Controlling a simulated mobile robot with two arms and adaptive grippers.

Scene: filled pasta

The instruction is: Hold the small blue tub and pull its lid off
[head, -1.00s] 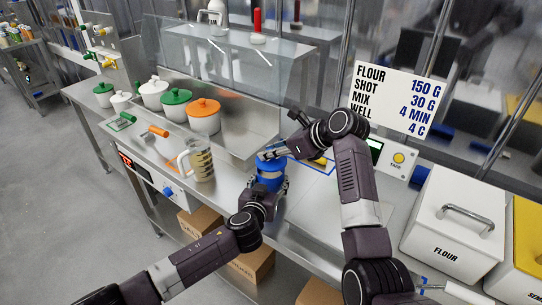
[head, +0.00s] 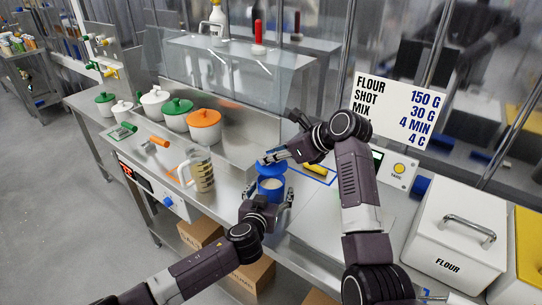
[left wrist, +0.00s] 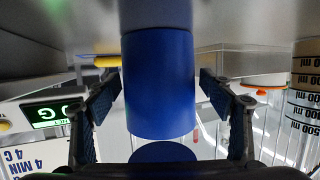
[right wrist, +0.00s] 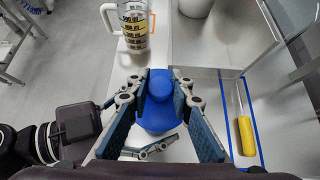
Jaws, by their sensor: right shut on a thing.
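The small blue tub (head: 271,189) stands upright on the steel counter, its open top showing pale contents. The lid also shows apart from the tub in the left wrist view (left wrist: 162,152).
A measuring jug (head: 201,169) stands left of the tub. A yellow-handled tool (head: 314,169) lies in a blue outline to the right. Lidded pots, including an orange-lidded one (head: 204,127), stand behind on the left. A scale and a flour bin (head: 448,235) are further right.

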